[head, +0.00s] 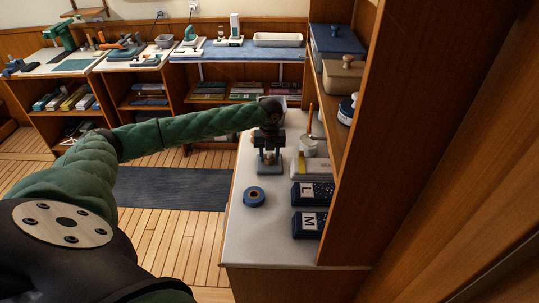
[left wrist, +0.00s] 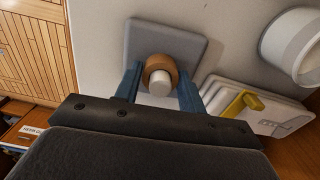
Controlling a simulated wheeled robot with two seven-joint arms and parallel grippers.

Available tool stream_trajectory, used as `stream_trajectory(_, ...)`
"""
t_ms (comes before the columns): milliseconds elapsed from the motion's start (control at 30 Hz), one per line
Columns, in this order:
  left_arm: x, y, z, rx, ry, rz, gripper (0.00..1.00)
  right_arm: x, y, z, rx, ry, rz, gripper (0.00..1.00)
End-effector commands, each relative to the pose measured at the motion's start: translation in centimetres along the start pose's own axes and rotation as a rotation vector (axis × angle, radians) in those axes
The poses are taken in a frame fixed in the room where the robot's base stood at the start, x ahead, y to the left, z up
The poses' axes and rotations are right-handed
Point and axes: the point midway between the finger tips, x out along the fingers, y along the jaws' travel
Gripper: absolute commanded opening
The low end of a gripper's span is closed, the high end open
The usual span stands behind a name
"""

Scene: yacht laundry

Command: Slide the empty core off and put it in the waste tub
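A brown ring-shaped core (left wrist: 160,65) sits around a white post (left wrist: 159,83) above a grey square base plate (left wrist: 190,42). In the head view the stand's grey base (head: 270,168) is on the white counter, beneath my left gripper (head: 268,142). In the left wrist view my left gripper (left wrist: 170,82) is open. Its blue fingers are on both sides of the core, with a gap visible on each side. A pale tub (head: 284,101) shows partly behind my wrist; I cannot tell whether it is the waste tub. My right gripper is not in view.
A blue tape roll (head: 254,196) lies nearer on the counter (head: 252,238). Dark boxes marked L (head: 308,190) and M (head: 306,222) stand right. A round white container (left wrist: 296,45) and a white pack with yellow (left wrist: 260,106) are close by. A tall wooden shelf bounds the right.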

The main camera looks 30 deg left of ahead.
Motion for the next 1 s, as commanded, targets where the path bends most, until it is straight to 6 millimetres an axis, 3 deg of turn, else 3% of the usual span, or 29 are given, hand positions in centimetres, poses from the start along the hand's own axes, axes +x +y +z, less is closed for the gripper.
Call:
stream_trajectory(33, -0.02, 0.00, 0.00, 0.000, 0.000, 0.000, 0.29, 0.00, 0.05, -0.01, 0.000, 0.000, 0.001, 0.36)
stream_trajectory(100, -0.02, 0.00, 0.00, 0.000, 0.000, 0.000, 0.17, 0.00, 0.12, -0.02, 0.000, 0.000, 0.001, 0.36)
stream_trajectory(1000, -0.71, -0.01, 0.00, 0.000, 0.000, 0.000, 0.17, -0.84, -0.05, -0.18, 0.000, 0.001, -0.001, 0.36)
